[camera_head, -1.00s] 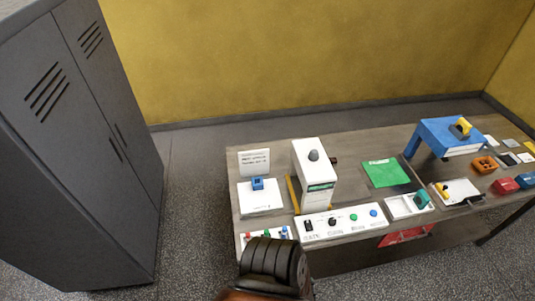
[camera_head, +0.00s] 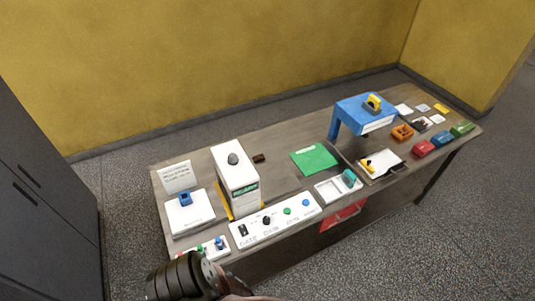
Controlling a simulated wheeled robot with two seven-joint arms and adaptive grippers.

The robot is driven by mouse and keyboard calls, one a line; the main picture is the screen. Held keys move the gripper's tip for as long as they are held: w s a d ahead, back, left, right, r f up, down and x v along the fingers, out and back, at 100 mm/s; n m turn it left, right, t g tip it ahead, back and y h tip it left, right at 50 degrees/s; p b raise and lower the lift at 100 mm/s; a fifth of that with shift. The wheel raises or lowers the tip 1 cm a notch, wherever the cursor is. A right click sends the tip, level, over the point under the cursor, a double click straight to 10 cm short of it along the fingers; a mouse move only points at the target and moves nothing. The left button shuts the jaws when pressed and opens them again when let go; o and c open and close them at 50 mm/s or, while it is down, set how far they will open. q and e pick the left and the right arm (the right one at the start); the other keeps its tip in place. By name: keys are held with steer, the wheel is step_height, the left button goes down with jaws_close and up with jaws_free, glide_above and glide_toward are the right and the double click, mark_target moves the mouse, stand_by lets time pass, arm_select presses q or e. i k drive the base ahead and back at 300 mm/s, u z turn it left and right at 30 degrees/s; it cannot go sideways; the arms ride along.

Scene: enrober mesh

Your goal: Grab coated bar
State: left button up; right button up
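A small dark brown bar (camera_head: 259,158), which looks like the coated bar, lies on the table just right of the tall white machine (camera_head: 236,180). It is small in view and its coating cannot be made out. A dark ridged part of one of my arms shows at the bottom left, in front of the table's near left corner. No gripper fingers show in this view, and nothing is seen touching the bar.
The wooden table (camera_head: 275,175) also bears a white control panel (camera_head: 275,220), a green mat (camera_head: 314,159), a blue stand (camera_head: 366,113), a white tray (camera_head: 337,188) and several coloured blocks. A grey locker (camera_head: 45,200) stands left. Floor is open at right.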

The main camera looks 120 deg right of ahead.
mark_target(259, 158)
steer(key=k, duration=2.55)
steer(key=z, duration=0.45)
